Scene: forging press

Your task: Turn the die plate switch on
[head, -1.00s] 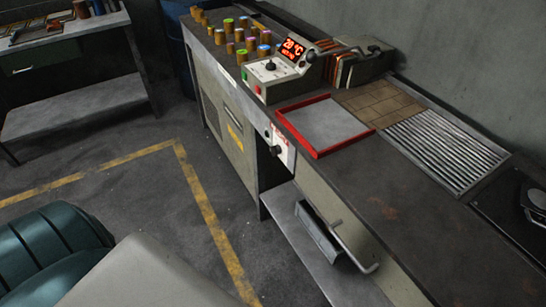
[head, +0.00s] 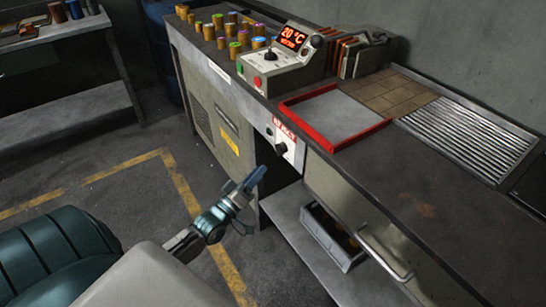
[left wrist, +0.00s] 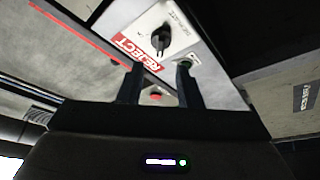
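The die plate switch is a black rotary knob (head: 281,149) on a small white panel (head: 291,158) at the bench front, below the red-rimmed tray. In the left wrist view the knob (left wrist: 161,39) sits beside a small label and a red REJECT label (left wrist: 137,51). My left gripper (head: 246,182) is left of and below the panel in the head view, apart from the knob. In the left wrist view its two fingers (left wrist: 160,76) stand apart with nothing held, and the knob appears beyond their tips. My right gripper is not in view.
A control box (head: 283,68) with a red 20 °C display stands on the bench. A red-rimmed tray (head: 333,145) lies above the panel. A drawer handle (head: 384,252) sticks out to the right. A lower shelf (head: 300,245) holds a bin. The floor in front is clear.

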